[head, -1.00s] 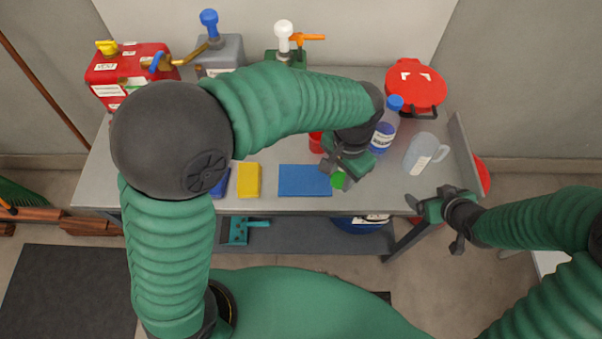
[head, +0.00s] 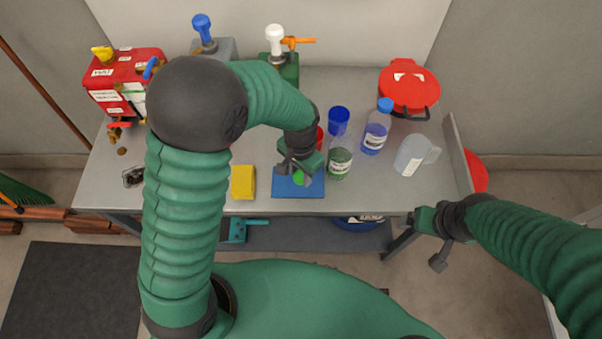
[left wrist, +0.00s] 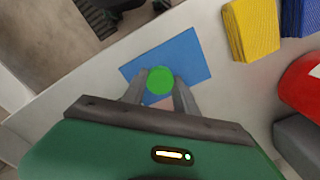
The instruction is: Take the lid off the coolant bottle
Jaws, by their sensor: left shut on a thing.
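My left gripper (head: 298,172) is shut on a round green lid (head: 299,179), over the blue mat (head: 284,191) near the table's front edge. In the left wrist view the lid (left wrist: 160,80) sits between the two fingers, with the blue mat (left wrist: 194,57) behind it. A clear bottle with green liquid (head: 340,162) stands upright to the right of the gripper, with no lid on it. Its label is too small to read. My right gripper (head: 414,221) is off the table's front right; its jaw opening is unclear.
Behind the green-liquid bottle is a blue container (head: 339,116). A blue-capped bottle (head: 376,128), a clear jug (head: 412,155) and a red-lidded container (head: 409,86) stand at the right. A yellow block (head: 243,183) lies left of the mat. Canisters line the back.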

